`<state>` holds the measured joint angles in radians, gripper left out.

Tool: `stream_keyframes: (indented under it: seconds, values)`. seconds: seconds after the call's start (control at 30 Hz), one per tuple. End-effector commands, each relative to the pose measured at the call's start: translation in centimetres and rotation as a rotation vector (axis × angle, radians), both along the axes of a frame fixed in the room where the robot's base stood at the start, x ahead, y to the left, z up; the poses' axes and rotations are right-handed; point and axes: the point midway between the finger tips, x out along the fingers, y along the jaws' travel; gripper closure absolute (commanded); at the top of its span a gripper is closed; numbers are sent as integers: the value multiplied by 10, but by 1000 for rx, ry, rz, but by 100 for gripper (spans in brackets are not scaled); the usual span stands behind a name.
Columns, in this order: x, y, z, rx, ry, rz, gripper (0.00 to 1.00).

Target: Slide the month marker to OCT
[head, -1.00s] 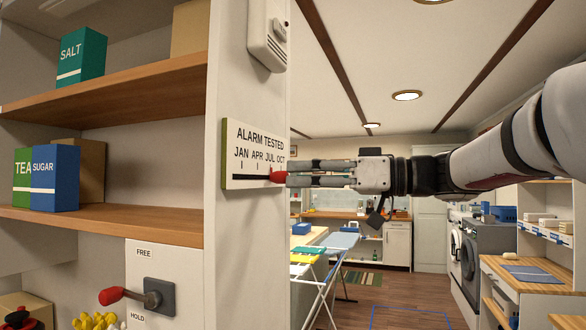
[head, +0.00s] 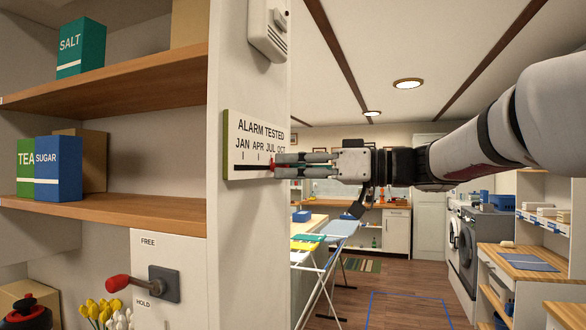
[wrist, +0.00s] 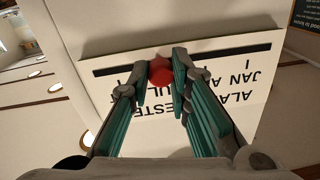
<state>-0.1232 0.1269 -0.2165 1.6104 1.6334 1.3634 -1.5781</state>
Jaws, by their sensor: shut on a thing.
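The month marker is a red round knob (wrist: 160,71) on the dark slot of a white ALARM TESTED board (head: 250,135). JAN, APR, JUL and OCT run left to right above the slot in the head view. My gripper (head: 277,164) is at the board's right half, its fingers covering most of the marker there. In the wrist view my gripper (wrist: 160,72) is shut on the knob, one fingertip on each side. The board appears upside down there, with slot showing on both sides of the knob. The marker looks near JUL; its exact tick is hidden.
The board is on the end panel of a shelf unit (head: 110,207). An alarm box (head: 268,28) is above it, and a red-handled lever (head: 120,283) is below left. A drying rack (head: 325,246) stands beyond. The room right of the panel is open.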

Motion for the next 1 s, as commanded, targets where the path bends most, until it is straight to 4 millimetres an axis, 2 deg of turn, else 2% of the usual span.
stream_keyframes:
  seconds: [0.33,1.0]
  values:
    - [18,-3,-1,4,-6,4,100]
    - [32,-9,0,5,-8,4,100]
